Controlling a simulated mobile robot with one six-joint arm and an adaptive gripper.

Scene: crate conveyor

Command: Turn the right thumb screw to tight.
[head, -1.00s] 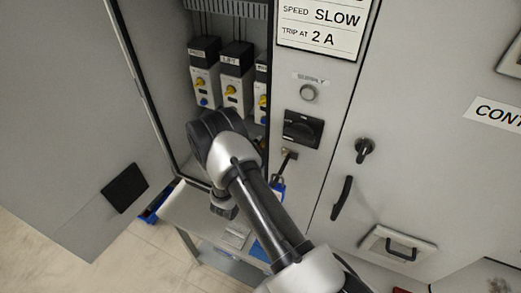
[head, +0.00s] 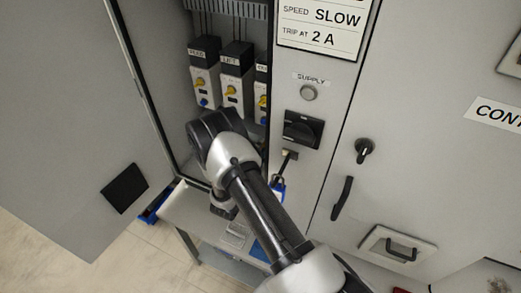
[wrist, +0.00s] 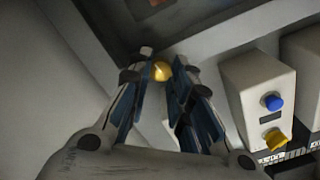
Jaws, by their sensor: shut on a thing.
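In the wrist view a round brass-yellow thumb screw head (wrist: 161,71) sits between the tips of my gripper (wrist: 163,66). My gripper is shut on it, with a finger on each side. Only the rounded end of the screw shows, so its turn and how tight it is cannot be seen. No second thumb screw is visible, so I cannot tell from the frames which one this is. In the head view my arm hides the gripper and the screw.
White modules (head: 236,85) with yellow knobs stand in the open cabinet. One module (wrist: 257,95) with a blue button is close right of my gripper in the wrist view. The cabinet door (head: 70,90) hangs open at left.

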